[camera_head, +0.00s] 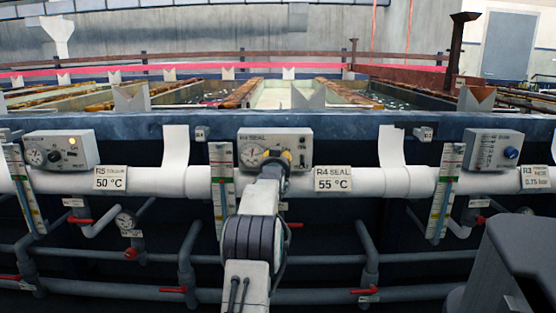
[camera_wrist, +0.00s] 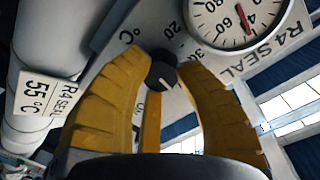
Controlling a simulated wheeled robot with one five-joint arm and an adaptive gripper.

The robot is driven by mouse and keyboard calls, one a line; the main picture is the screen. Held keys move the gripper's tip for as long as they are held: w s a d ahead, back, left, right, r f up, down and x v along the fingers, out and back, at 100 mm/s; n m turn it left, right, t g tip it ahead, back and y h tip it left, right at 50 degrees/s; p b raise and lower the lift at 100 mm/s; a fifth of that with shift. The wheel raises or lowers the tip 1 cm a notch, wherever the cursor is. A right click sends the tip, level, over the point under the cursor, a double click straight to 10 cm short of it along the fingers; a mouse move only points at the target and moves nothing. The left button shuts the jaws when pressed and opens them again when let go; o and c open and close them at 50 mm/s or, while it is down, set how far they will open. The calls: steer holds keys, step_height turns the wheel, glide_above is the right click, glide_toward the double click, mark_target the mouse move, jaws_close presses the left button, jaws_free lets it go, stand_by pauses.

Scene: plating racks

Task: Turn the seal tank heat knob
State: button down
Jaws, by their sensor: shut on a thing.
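The R4 SEAL control box (camera_head: 302,138) is a pale grey box on the tank's front, above the white pipe. Its black knob (camera_wrist: 161,76) has a light pointer mark and shows in the wrist view. My gripper (camera_head: 272,158) has its yellow fingertips closed on the knob, one on either side, as the wrist view (camera_wrist: 163,72) shows. In the head view the gripper hides the knob. The box's round dial (camera_wrist: 237,16) has a red needle and shows beside the knob; in the head view it sits at the box's left.
A 55 °C R4 SEAL tag (camera_head: 333,179) hangs on the white pipe (camera_head: 410,180). An R5 box (camera_head: 62,150) stands left and an R3 box (camera_head: 494,149) right. Level gauges (camera_head: 222,190) flank my arm. Grey pipes with red-handled valves (camera_head: 176,289) run below.

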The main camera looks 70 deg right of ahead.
steer(key=shift+w+r, duration=0.1)
steer(key=shift+r, duration=0.3)
steer(key=c, duration=1.3)
jaws_free()
steer(key=o, duration=0.5)
steer(key=shift+f, duration=0.25)
steer(key=shift+a, duration=0.15)
steer(key=shift+v, duration=5.85)
